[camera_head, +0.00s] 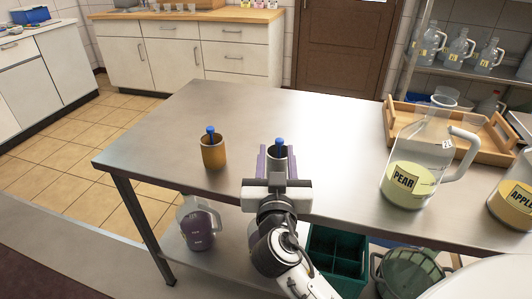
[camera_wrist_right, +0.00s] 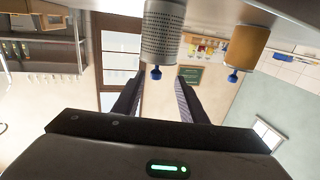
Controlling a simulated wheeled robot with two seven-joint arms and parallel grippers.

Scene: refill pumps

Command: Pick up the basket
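A perforated metal basket (camera_wrist_right: 163,38), shaped like a cup, stands on the steel table with a blue-tipped stick in it. The right wrist view shows it upside down at the top. In the head view the basket (camera_head: 278,166) is partly hidden by my right gripper (camera_head: 277,158). The gripper's two fingers are open and point toward the basket, one to each side of its line. No finger is seen closed against it, and I cannot tell whether either touches. My left gripper is not in view.
An orange cup (camera_head: 213,152) with a blue-tipped stick stands left of the basket. A pear pitcher (camera_head: 410,165), an apple pitcher (camera_head: 514,205) and a wooden tray (camera_head: 483,155) are to the right. A green crate (camera_head: 338,262) is below. The table's back left is clear.

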